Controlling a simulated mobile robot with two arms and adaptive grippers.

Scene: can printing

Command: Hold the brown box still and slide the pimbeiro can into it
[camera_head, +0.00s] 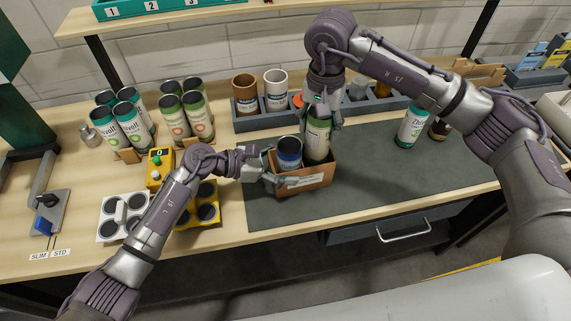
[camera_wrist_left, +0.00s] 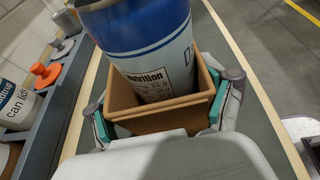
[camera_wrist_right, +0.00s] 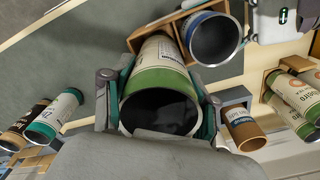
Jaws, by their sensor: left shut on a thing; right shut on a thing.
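The brown box (camera_head: 305,183) stands on the dark mat; a blue-and-white can (camera_head: 289,154) sits in its left part. My left gripper (camera_head: 270,172) is shut on the box; in the left wrist view its fingers press both sides of the box (camera_wrist_left: 160,122). My right gripper (camera_head: 319,104) is shut around the upper part of a green-and-cream can (camera_head: 317,142), likely the pimbeiro can, whose name I cannot read. This can is upright at the box's right part, beside the blue can. Its lower end is hidden by the box wall, so its depth is unclear.
A grey rack (camera_head: 258,120) with brown and white cups stands behind the box. Several teal and green cans stand at the left, near a yellow button box (camera_head: 160,168). A teal can (camera_head: 412,125) stands right. The mat (camera_head: 400,175) right of the box is clear.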

